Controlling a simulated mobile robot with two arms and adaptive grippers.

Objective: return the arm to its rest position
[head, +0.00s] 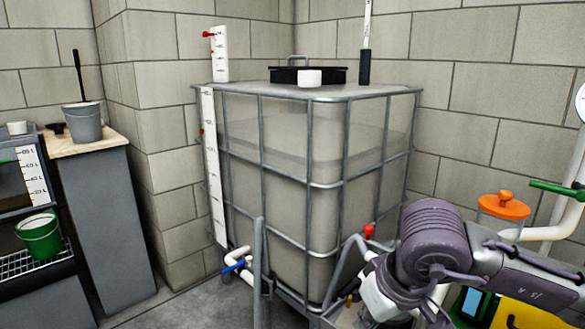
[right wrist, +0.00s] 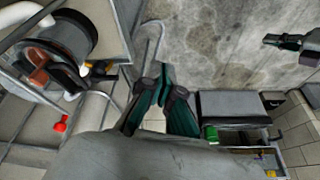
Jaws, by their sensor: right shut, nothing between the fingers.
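My right arm (head: 440,255) comes in at the lower right of the head view, bent in front of the right side of the caged tank. Its gripper is not clearly visible there. In the right wrist view my right gripper (right wrist: 164,88) has its dark teal fingers drawn together, with nothing held between them. The floor shows beyond the fingertips. My left gripper is not in the head view. A dark jointed shape (right wrist: 288,41) at the upper right of the right wrist view looks like it, but is too small to tell its state.
The caged tank (head: 283,150) stands in the corner, with a red-handled valve (head: 369,231) near my arm. An orange-capped filter (head: 503,206) and green-handled pipe (head: 557,188) are at right. A grey bucket (head: 82,122) and green bucket (head: 39,238) are at left.

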